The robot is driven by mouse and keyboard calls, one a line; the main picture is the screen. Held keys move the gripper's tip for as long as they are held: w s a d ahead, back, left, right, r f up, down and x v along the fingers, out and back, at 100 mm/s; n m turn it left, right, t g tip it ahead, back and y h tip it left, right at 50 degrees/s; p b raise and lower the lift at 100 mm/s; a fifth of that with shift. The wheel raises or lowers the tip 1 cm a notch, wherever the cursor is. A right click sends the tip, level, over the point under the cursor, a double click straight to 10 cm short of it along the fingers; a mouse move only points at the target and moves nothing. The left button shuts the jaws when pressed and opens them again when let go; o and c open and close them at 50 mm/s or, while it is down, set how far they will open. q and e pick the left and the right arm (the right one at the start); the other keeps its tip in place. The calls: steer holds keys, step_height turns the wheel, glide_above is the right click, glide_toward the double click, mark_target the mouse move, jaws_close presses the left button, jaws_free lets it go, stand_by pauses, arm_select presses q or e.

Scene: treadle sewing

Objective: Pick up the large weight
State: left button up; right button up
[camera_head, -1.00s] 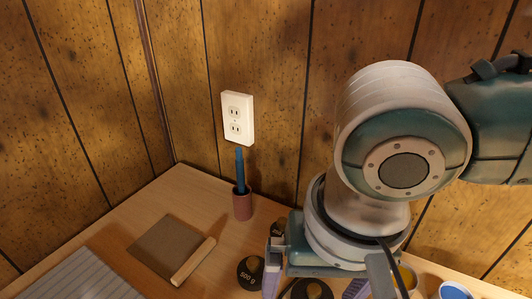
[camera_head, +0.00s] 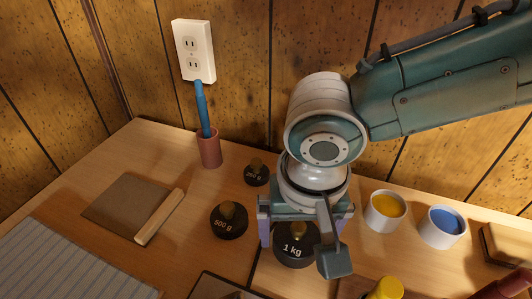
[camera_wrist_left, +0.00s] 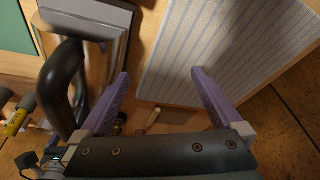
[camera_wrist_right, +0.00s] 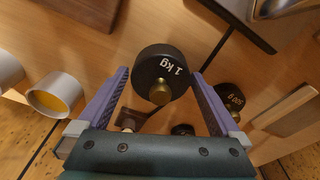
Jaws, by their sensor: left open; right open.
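The large weight (camera_head: 291,252) is a black disc marked 1 kg with a brass knob, standing on the table. In the right wrist view the large weight (camera_wrist_right: 158,75) sits between the tips of my open right gripper (camera_wrist_right: 161,82). In the head view my right gripper (camera_head: 304,232) is above and around it, partly hiding it. I cannot tell whether the fingers touch it. My left gripper (camera_wrist_left: 157,80) is open and empty in the left wrist view, facing a striped sheet; it is not seen in the head view.
A 500 g weight (camera_head: 229,221) and a smaller weight (camera_head: 257,173) stand left of the large one. A cup with a blue handle (camera_head: 209,149) is behind. Yellow (camera_head: 384,211) and blue (camera_head: 442,227) paint pots stand right. A brown mat (camera_head: 127,203) and wooden stick (camera_head: 159,217) lie left.

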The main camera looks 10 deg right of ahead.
steer(key=shift+f, duration=0.1)
steer(key=shift+c, duration=0.2)
jaws_close()
steer(key=shift+w, duration=0.1)
stand_by(0.4)
